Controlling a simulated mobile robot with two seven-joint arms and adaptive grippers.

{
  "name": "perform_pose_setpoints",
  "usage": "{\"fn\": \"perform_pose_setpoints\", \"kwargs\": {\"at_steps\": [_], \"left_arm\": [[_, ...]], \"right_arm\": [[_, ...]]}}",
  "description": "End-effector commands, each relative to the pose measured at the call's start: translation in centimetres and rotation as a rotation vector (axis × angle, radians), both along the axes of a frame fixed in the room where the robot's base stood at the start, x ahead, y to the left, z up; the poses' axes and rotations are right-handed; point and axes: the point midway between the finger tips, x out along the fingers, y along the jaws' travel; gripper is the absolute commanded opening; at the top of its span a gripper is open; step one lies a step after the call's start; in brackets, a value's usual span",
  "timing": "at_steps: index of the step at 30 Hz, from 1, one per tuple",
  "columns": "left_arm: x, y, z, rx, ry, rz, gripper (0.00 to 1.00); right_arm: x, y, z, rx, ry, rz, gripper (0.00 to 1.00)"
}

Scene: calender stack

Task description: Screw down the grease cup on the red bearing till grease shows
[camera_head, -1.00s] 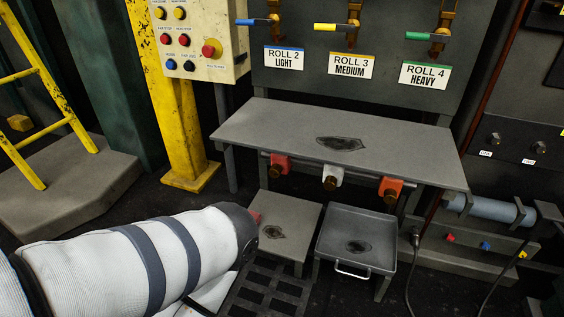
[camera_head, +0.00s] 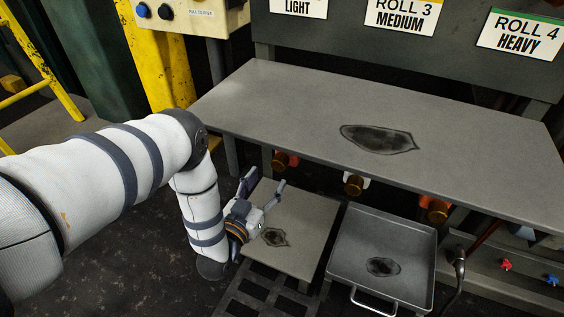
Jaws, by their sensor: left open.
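The red bearing (camera_head: 293,160) is at the left under the front edge of the grey bench, with its brown grease cup (camera_head: 279,161) facing out. The bench edge hides part of it. I cannot see any grease at the cup. My left gripper (camera_head: 266,184) is open and empty, its two fingers pointing up toward the red bearing from just below and left of it. The fingers look apart from the cup. My right gripper is not in view.
A white bearing (camera_head: 365,181) and an orange bearing (camera_head: 425,202) hang farther right under the bench (camera_head: 270,100). Below stand a low plate stand (camera_head: 303,215) with a dark stain and a metal tray (camera_head: 345,245) with a handle. A cable runs right of the tray.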

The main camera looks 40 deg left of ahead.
Motion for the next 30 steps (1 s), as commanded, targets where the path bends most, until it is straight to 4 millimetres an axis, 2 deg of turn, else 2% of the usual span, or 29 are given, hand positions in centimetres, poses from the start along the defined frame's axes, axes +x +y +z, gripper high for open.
{"fn": "perform_pose_setpoints", "kwargs": {"at_steps": [3, 9, 13, 20, 21, 22, 27, 30], "left_arm": [[3.1, 0.7, -0.5, 0.0, 0.001, 0.0, 0.55], [6.9, 1.7, -0.5, -0.001, 0.005, 0.0, 0.55], [8.0, 1.9, -0.3, -0.001, 0.006, -0.001, 0.55], [8.2, 1.9, -0.2, -0.002, 0.006, -0.001, 0.55], [8.2, 1.9, -0.2, -0.001, 0.006, -0.001, 0.52], [8.2, 1.9, -0.2, -0.002, 0.006, -0.001, 0.45], [8.1, 1.9, -0.2, -0.003, 0.007, -0.001, 0.07], [8.1, 1.9, -0.2, -0.002, 0.007, -0.001, 0.06]], "right_arm": [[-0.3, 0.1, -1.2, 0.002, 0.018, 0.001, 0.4], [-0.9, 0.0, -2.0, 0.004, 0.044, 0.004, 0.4], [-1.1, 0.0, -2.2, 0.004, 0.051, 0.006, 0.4], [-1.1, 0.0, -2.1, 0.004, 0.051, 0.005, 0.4], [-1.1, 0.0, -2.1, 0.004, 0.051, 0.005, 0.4], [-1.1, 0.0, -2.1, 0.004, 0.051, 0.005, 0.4], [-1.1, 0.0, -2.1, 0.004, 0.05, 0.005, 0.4], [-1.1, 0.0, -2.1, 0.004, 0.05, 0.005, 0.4]]}}
